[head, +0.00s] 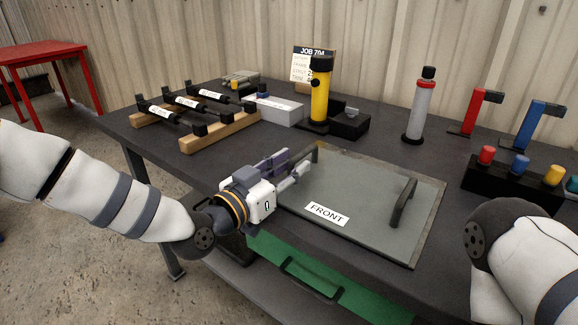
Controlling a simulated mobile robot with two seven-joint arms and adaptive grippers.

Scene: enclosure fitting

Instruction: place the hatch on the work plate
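A flat grey plate-like panel (350,181), apparently the hatch, lies on the dark table with a FRONT label near its front edge. It has a dark raised handle (404,203) on its right and another (316,152) on its left. I cannot make out a separate work plate under it. My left gripper (284,170) is at the panel's left edge, its fingers on either side of the left handle's near end. Whether they press on the handle is not clear. My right arm shows at the lower right, but its gripper is out of view.
A wooden rack (220,131) with dark rods stands at the back left. A yellow cylinder (319,95), a white box (279,110) and a grey cylinder (419,108) stand behind the panel. A black block with coloured knobs (513,183) is at the right. A green panel (350,298) shows below the table edge.

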